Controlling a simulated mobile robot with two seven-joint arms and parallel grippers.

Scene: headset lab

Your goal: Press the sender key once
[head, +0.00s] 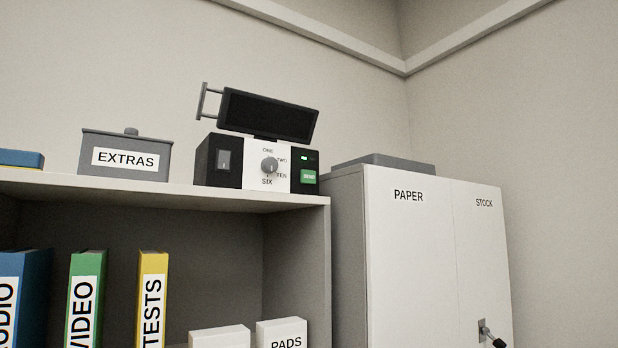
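The sender is a black box with a white front panel (254,178), standing on top of the shelf near its right end. A green key (308,177) with small unreadable lettering sits at the right of its front, below a small lit green lamp (304,158). A round grey knob (268,165) is on the white panel among the words ONE, TWO, TEN and SIX. A grey switch (223,159) is at the left. A tilted dark screen (268,115) with a side handle stands on top. Neither gripper shows in the head view.
The shelf top (185,191) also holds a grey EXTRAS box (115,172) and a blue-and-yellow item (20,159). Binders, including a green one (86,262), and white boxes stand below. A white cabinet (412,260) labelled PAPER and STOCK stands at right, with a handle (488,333).

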